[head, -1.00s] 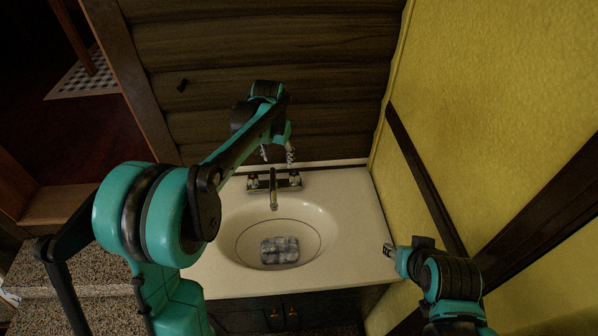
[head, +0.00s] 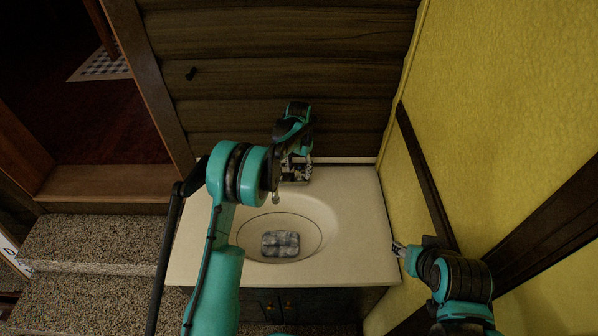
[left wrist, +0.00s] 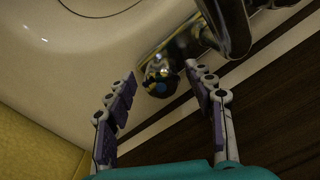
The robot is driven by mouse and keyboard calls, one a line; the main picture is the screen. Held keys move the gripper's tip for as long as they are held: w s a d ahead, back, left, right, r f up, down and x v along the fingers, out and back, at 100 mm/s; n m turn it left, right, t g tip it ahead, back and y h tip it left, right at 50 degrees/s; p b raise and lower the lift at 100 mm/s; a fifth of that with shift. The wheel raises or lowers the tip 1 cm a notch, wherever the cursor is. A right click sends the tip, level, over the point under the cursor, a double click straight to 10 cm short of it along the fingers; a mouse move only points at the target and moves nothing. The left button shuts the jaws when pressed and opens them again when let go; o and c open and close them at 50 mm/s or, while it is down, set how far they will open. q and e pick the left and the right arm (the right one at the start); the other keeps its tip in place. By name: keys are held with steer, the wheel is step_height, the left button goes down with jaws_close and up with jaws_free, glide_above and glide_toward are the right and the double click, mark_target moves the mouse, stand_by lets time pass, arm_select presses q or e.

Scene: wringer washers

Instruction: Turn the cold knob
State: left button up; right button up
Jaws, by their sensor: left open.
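The cold knob (left wrist: 160,80), a small chrome knob with a blue mark, shows in the left wrist view between the fingertips of my open left gripper (left wrist: 160,73). The fingers are on either side of it, and I cannot tell if they touch it. In the head view my left gripper (head: 298,163) points down over the right side of the chrome faucet (head: 276,197) and mostly hides the knobs. The curved faucet also shows in the left wrist view (left wrist: 232,25). My right gripper (head: 398,248) is by the counter's right edge; its finger opening is unclear.
The pale counter (head: 355,210) has an oval sink basin (head: 252,228) with a grey patterned block (head: 281,244) in it. A dark plank wall (head: 350,90) stands close behind the faucet, and a yellow wall (head: 500,110) on the right. Carpeted steps (head: 95,245) are at left.

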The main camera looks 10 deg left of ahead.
arm_select(q)
steer(key=shift+f, duration=0.4)
steer(key=c, duration=1.2)
steer(key=shift+o, duration=0.2)
steer(key=shift+n, duration=0.3)
steer(key=n, duration=0.3)
steer(key=shift+d+b, duration=0.1)
steer(key=shift+b, duration=0.25)
steer(key=shift+d+n, duration=0.1)
steer(key=shift+n, duration=1.9)
